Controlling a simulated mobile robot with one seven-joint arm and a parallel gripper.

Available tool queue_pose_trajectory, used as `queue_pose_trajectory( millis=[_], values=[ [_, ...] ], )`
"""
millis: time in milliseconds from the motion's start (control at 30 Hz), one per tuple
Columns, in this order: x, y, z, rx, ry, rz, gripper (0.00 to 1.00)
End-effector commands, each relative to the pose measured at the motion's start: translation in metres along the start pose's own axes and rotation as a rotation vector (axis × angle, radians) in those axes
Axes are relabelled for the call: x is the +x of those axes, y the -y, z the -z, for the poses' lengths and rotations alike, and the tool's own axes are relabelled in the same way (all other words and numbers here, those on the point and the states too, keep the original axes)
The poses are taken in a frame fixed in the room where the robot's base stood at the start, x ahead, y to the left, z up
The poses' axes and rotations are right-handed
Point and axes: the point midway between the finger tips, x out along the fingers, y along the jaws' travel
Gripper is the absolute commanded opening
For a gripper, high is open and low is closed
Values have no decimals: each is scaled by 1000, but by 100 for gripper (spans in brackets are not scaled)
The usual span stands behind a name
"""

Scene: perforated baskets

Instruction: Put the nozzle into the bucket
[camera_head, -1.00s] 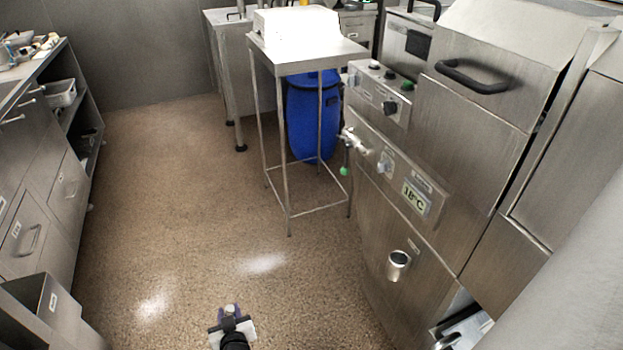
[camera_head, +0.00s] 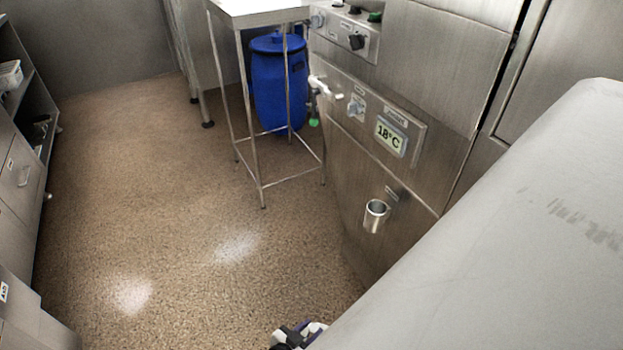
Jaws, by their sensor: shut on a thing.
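My gripper (camera_head: 298,335) is at the bottom edge, partly cut off by the frame and by my pale arm. It is shut on a small dark piece (camera_head: 285,338), which I take to be the nozzle; its shape is mostly hidden.
A steel table (camera_head: 262,160) with thin legs stands in front of the barrel. At right, a steel machine (camera_head: 400,60) carries a tap (camera_head: 322,88), a display (camera_head: 390,136) and a small metal cup (camera_head: 375,216). Cabinets line the left. The speckled floor (camera_head: 150,210) between is clear.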

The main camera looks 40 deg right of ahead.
Motion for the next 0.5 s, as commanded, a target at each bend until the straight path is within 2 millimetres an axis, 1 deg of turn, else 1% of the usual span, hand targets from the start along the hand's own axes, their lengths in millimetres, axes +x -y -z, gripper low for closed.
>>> queue_pose_trajectory(
  millis=[67, 167, 367, 500],
  values=[
    [3, -5, -3, 14, 0, -31, 0],
    [4, -8, -4, 20, -1, -47, 0],
    [7, -7, -11, 18, -1, -44, 0],
    [11, -7, -21, 17, 0, -44, 0]
  ],
)
